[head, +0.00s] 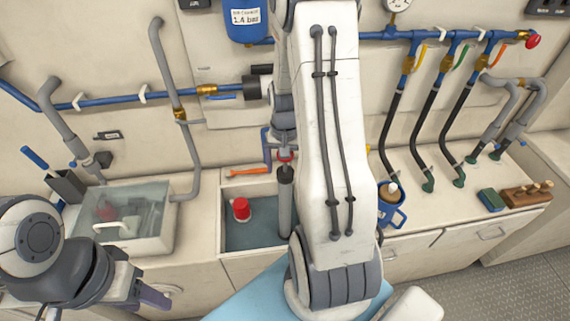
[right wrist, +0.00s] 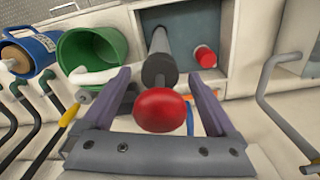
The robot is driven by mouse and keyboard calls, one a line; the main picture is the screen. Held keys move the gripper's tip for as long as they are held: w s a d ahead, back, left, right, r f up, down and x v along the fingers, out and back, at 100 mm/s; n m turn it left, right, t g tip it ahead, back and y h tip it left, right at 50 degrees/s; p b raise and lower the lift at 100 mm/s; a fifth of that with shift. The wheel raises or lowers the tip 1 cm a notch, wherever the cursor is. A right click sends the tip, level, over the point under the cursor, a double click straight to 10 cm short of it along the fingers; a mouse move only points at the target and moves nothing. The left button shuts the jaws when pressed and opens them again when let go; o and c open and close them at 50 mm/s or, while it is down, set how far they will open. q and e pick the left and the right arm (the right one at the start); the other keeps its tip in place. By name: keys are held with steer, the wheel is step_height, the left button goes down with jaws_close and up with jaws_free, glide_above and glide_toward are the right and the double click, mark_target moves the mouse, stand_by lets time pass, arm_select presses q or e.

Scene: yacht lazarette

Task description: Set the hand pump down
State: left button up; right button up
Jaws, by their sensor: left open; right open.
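The hand pump (head: 286,200) is a grey tube with a dark collar and a red top. It stands roughly upright in the grey-floored recess (head: 245,237) in the counter. In the right wrist view the pump (right wrist: 160,70) shows its red ball knob close to the camera. My right gripper (right wrist: 158,84) is open, its purple fingers on either side of the pump with gaps. In the head view my right arm hides part of that gripper. My left gripper (head: 138,298) is open and empty at the lower left, away from the pump.
A red-capped item (head: 241,209) stands in the recess left of the pump. A green bucket (right wrist: 92,55) and blue bucket (head: 391,208) stand beside the recess. A clear-lidded box (head: 125,215) is at the left. Hoses (head: 400,105) hang at the right.

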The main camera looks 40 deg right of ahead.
steer(key=shift+r, duration=0.25)
steer(key=shift+w+r, duration=0.1)
steer(key=shift+r, duration=0.2)
step_height(320, 180, up, 11)
steer(key=shift+r+b, duration=0.15)
steer(key=shift+b, duration=0.6)
steer(key=s+a+r+n, duration=0.1)
steer(key=s+a+n, duration=0.2)
steer(key=a+n, duration=1.05)
steer(key=s+a+n+y, duration=0.1)
steer(key=s+a+n, duration=0.2)
steer(key=s+a, duration=1.25)
step_height(320, 180, down, 5)
steer(key=w+a+b, duration=0.2)
steer(key=b, duration=0.2)
steer(key=shift+f, duration=0.15)
